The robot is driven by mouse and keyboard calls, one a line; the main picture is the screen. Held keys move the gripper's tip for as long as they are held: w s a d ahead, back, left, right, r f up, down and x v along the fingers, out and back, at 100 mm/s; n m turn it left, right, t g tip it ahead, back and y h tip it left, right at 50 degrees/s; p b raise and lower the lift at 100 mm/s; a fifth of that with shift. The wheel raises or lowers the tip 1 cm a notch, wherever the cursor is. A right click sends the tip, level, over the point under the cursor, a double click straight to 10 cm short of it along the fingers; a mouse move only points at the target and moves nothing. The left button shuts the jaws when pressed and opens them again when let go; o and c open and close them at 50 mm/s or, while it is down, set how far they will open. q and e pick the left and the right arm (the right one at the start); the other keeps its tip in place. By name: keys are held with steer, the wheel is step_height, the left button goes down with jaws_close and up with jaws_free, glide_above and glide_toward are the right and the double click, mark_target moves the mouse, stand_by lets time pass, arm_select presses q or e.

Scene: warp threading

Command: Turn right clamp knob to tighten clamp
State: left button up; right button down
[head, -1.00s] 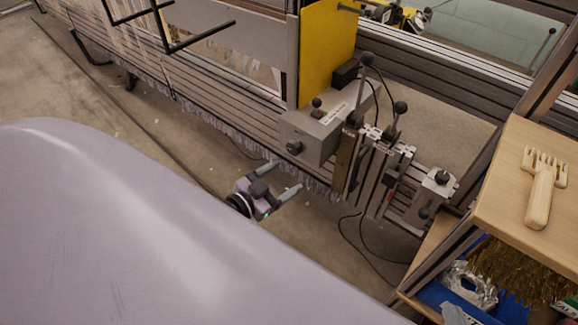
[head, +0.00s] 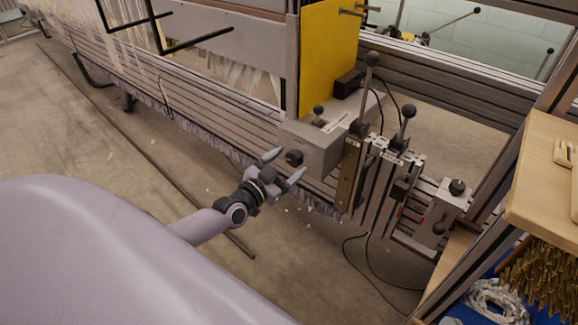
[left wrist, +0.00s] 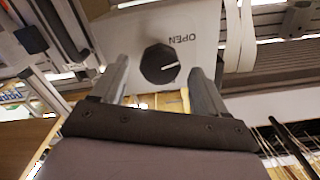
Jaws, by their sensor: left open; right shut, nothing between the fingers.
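A black round knob (head: 294,157) sits on the front of a grey clamp box (head: 318,151) on the loom frame. In the left wrist view the knob (left wrist: 160,64) shows a white pointer line and the word OPEN beside it on the pale face. My left gripper (head: 284,165) is open, with its fingertips to either side of the knob. In the left wrist view its fingers (left wrist: 158,78) flank the knob with a gap on each side. Whether the tips reach past the knob's face is hard to tell. My right gripper is not in view.
A second grey box (head: 445,208) with black knobs stands to the right. A wooden shelf (head: 545,185) is at right. Cables hang below; open floor lies left.

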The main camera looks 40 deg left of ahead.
arm_select(q)
steer(key=shift+w, duration=0.55)
steer(key=c, duration=1.1)
steer(key=shift+o, duration=0.2)
